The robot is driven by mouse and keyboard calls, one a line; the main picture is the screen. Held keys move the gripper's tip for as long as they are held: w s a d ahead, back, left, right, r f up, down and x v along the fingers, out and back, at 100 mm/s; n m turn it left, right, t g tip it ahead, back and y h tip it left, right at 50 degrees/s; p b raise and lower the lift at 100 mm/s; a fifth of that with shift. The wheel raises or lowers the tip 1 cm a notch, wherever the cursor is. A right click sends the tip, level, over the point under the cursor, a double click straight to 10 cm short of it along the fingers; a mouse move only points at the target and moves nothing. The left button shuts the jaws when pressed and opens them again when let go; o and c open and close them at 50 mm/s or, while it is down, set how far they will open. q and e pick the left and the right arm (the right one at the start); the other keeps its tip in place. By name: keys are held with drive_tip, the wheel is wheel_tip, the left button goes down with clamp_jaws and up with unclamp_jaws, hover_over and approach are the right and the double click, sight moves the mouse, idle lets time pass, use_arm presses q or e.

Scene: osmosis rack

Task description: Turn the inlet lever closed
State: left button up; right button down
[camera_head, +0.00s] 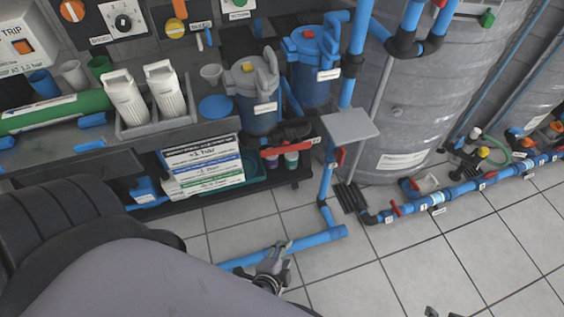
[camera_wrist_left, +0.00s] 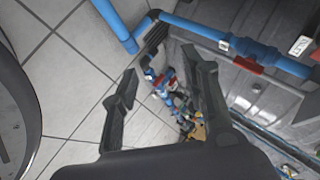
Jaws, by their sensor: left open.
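Several red levers show, and their tags are too small to read, so I cannot tell which is the inlet lever. One long red lever (camera_head: 286,149) sits at a black valve under the blue filter housings. Another red lever (camera_head: 340,157) is on the upright blue pipe; what appears to be the same one shows in the left wrist view (camera_wrist_left: 247,63). A third (camera_head: 395,208) is on the low pipe at the right. My left gripper (camera_head: 276,258) is open and empty, below these levers and apart from them; its fingers (camera_wrist_left: 168,85) are spread. Dark tips (camera_head: 440,312) at the bottom edge may be my right gripper.
A grey tank (camera_head: 400,120) stands behind the upright pipe. A grey plate (camera_head: 349,125) juts out beside it. A blue floor pipe (camera_head: 315,240) runs close to my left gripper. A shelf with stacked boxes (camera_head: 203,165) is at left. The tiled floor (camera_head: 420,260) is clear.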

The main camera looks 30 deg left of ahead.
use_arm(q)
drive_tip(key=shift+s+d+f+n+g+h+p, duration=0.15)
drive_tip(key=shift+s+f+n+g+h+p, duration=0.15)
drive_tip(key=shift+s+f+p, duration=0.35)
use_arm(e)
wheel_tip(320, 180, up, 2)
drive_tip(key=shift+r, duration=0.15)
use_arm(q)
drive_tip(key=shift+r, duration=0.1)
drive_tip(key=shift+c, duration=0.2)
